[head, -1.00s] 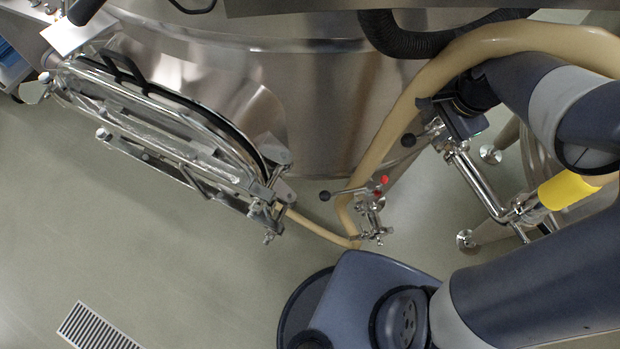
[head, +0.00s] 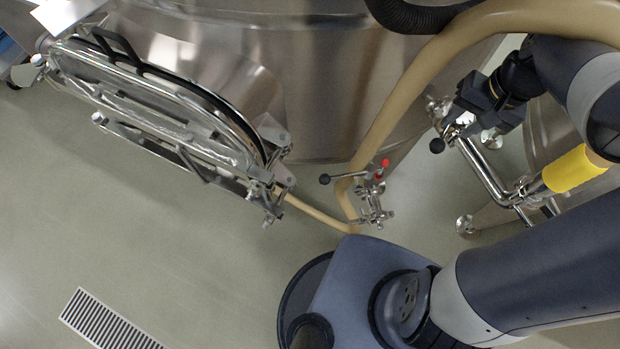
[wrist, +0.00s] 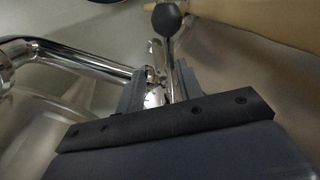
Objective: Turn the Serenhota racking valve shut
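A steel valve (head: 446,112) sits on the pipe at the right-hand vat outlet. Its lever ends in a black ball (head: 437,146), seen just below and left of my gripper. I cannot read any label naming it. My gripper (head: 462,122) is at this lever. In the wrist view the two fingers of my gripper (wrist: 160,88) stand apart, with the lever's thin stem between them, nearer the right finger. The black ball (wrist: 168,18) shows beyond the fingertips. Whether a finger touches the stem is unclear.
A second valve (head: 373,200) with a black ball lever and red knob sits lower, by a beige hose (head: 395,105). A large steel vat (head: 320,100) with an oval hatch (head: 160,110) stands behind. A floor drain (head: 108,322) lies lower left; floor there is clear.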

